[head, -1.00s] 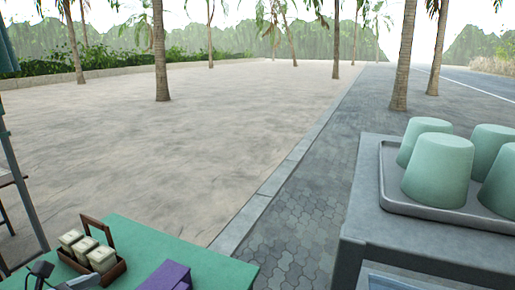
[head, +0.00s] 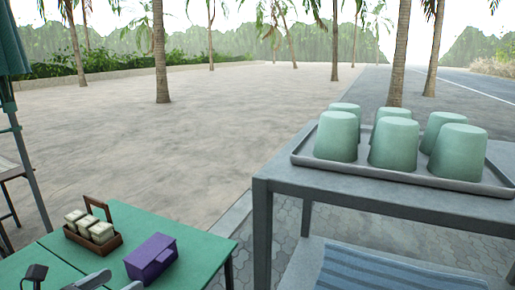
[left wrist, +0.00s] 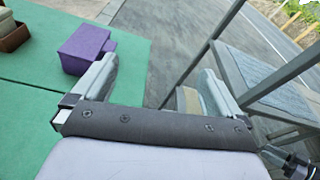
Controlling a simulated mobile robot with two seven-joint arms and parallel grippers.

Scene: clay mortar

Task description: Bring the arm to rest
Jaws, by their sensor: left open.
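My left gripper (head: 113,281) shows only in part at the bottom left of the head view, by the green table and near the purple box (head: 151,258). In the left wrist view the same gripper (left wrist: 158,75) has its two grey fingers wide apart, with nothing between them. The purple box (left wrist: 84,50) lies on the green table (left wrist: 117,110), left of the fingers. The gap between the fingers lies over the table's edge and the paving beyond. My right gripper is in neither view.
A wooden caddy (head: 95,236) with small pale containers stands on the green table (head: 197,247). On the right, a grey table (head: 345,199) carries a tray (head: 400,175) of several upturned green cups; a blue striped mat (head: 375,272) lies on its lower shelf. Paving shows between the tables.

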